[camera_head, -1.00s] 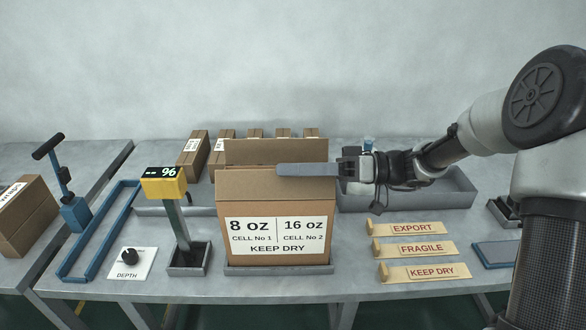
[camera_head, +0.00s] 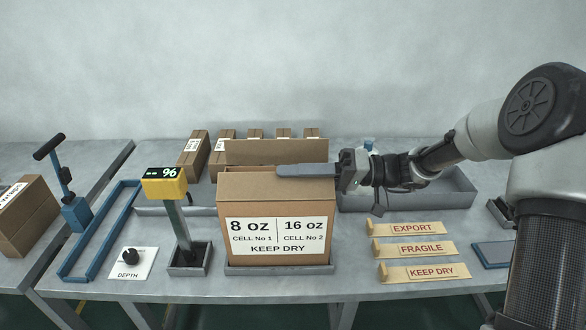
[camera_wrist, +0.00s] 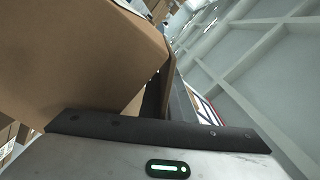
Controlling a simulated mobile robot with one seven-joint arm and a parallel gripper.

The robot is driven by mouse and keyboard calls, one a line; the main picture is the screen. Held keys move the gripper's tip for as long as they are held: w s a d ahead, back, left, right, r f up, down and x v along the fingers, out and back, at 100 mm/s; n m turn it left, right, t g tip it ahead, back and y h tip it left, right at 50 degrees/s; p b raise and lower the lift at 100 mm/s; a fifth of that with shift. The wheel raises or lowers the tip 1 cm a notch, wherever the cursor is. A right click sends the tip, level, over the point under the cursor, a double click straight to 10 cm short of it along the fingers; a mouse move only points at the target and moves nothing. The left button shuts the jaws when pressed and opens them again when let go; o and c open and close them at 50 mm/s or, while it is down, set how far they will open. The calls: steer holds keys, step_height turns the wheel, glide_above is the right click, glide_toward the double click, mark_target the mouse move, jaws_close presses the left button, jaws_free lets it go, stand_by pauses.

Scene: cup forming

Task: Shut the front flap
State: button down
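The brown carton (camera_head: 225,235) stands on the table with its white label facing me. Its front flap (camera_head: 245,187) shows as a brown panel above the label; it seems folded over the opening, but its exact angle is hard to tell. The back flap (camera_head: 275,152) stands up behind it. My gripper (camera_head: 305,171) is at the carton's upper right, its long flat grey fingers reaching left along the front flap's top edge. Contact is unclear. The wrist view shows brown carton board (camera_wrist: 85,55) close by; the fingertips are hidden there, so their opening cannot be judged.
A yellow display post (camera_head: 165,187) reading 96 stands just left of the carton. A grey tray (camera_head: 440,195) lies right, behind the EXPORT, FRAGILE and KEEP DRY plates (camera_head: 415,248). Smaller cartons (camera_head: 195,155) line the back.

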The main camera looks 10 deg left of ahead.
steer(key=c, duration=2.4)
jaws_free()
steer(key=shift+c, duration=0.2)
steer(key=o, duration=0.4)
steer(key=shift+o, duration=0.2)
steer(key=v, duration=1.7)
steer(key=shift+w+d, duration=0.15)
steer(key=shift+d, duration=0.05)
